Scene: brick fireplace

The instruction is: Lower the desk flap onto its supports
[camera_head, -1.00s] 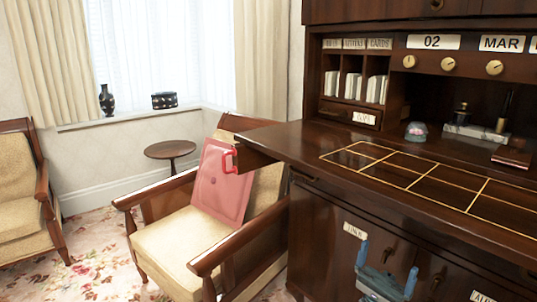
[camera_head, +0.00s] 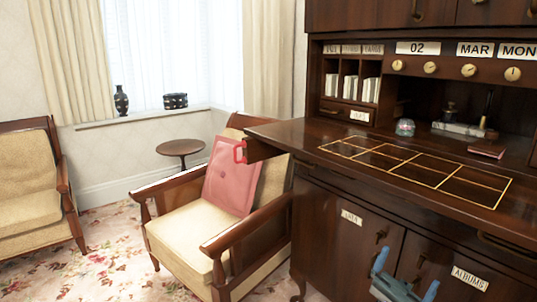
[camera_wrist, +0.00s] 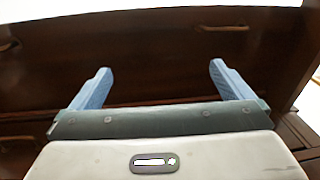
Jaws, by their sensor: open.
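The desk flap (camera_head: 290,135) is a dark wood board with a gold grid inlay. In the head view it lies out about level in front of the desk's pigeonholes. Any other support is not clear. My gripper (camera_head: 406,274) is in front of the cabinet doors, below the flap's front edge. In the wrist view my gripper (camera_wrist: 160,72) has its blue fingers wide apart with nothing between them, facing dark wood.
A wooden armchair with a pink cushion (camera_head: 229,176) stands close to the desk's left side. A small round table (camera_head: 181,147) and another armchair (camera_head: 35,190) are farther left. A glass jar (camera_head: 405,128) and a dark red book (camera_head: 486,149) sit at the back of the desk.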

